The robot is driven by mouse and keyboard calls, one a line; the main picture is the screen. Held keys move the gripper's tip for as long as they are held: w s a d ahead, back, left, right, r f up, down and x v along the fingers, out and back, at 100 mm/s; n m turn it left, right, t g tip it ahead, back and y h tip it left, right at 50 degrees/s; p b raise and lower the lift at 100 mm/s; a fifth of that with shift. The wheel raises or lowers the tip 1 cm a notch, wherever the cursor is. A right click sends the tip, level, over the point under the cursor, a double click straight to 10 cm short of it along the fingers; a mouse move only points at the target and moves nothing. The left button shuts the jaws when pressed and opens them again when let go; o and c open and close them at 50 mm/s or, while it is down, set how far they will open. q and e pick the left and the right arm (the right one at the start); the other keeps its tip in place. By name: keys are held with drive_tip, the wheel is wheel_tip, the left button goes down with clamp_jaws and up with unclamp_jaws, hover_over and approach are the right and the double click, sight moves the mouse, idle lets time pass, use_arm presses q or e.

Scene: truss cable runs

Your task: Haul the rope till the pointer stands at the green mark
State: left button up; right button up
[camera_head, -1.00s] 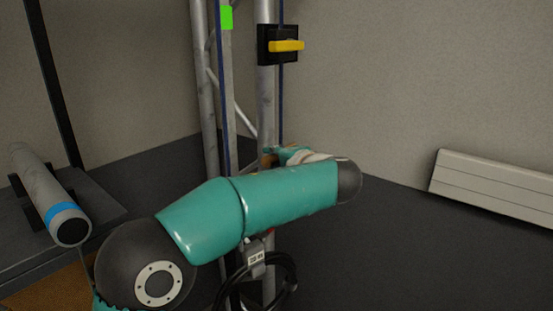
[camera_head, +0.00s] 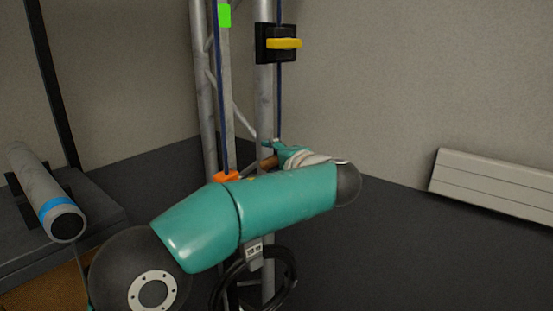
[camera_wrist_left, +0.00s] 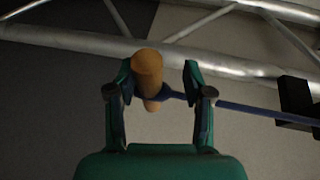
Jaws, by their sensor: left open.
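The green mark (camera_head: 224,15) sits high on a grey upright of the truss. The orange pointer (camera_head: 226,176) stands well below it, just above my left forearm. A blue rope (camera_head: 280,95) runs down past the black block with a yellow lever (camera_head: 283,43). A brown handle (camera_head: 267,162) is at the rope's lower part, partly hidden by my arm. In the left wrist view, my left gripper (camera_wrist_left: 158,78) is open, with the handle (camera_wrist_left: 149,70) and the rope (camera_wrist_left: 245,108) at it between the fingers. I cannot tell whether they touch. My right gripper is not in view.
The truss tubes (camera_head: 265,110) stand close behind my left gripper. A black cable coil (camera_head: 284,270) hangs below my forearm. A grey cylinder with a blue band (camera_head: 48,195) lies on a dark bench at left. A white heater (camera_head: 490,185) is on the right wall.

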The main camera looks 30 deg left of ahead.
sight(275, 164)
use_arm(q)
drive_tip(key=v, duration=0.3)
drive_tip(key=f+v, duration=0.1)
drive_tip(key=v, duration=0.2)
drive_tip(key=shift+s+d+f, duration=0.1)
drive_tip(key=shift+d+f, duration=0.05)
drive_tip(key=shift+d, duration=0.05)
drive_tip(key=shift+s+d+r, duration=0.3)
drive_tip(key=shift+d+r, duration=0.35)
drive_tip(key=shift+r, duration=0.1)
